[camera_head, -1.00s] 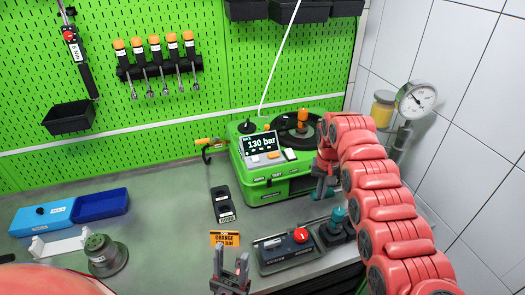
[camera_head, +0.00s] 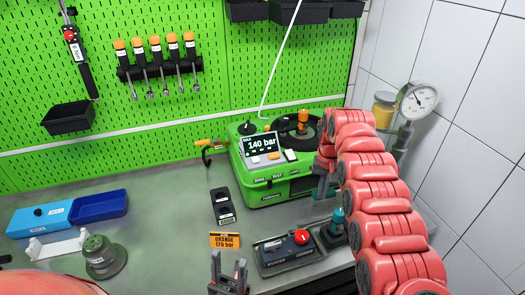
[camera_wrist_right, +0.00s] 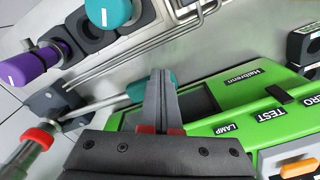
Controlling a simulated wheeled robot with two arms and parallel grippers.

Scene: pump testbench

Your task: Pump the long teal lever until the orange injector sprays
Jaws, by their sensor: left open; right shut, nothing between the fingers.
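The long teal lever shows in the right wrist view as a metal rod with a teal grip (camera_wrist_right: 138,90). My right gripper (camera_wrist_right: 160,92) is shut, and its fingers cross in front of the grip; I cannot tell whether they touch it. In the head view my right gripper (camera_head: 322,188) is at the right side of the green tester (camera_head: 268,190), and my arm hides the lever. The orange injector (camera_head: 303,116) stands upright on top of the tester; no spray shows. The tester's display (camera_head: 263,145) reads 140 bar. My left gripper (camera_head: 228,272) is open and empty at the front edge.
A card (camera_head: 225,240) reads "ORANGE 170 bar". A control box with a red knob (camera_head: 301,237) and a teal-topped part (camera_head: 338,215) stand front right. A dial gauge (camera_head: 417,100) is by the wall.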

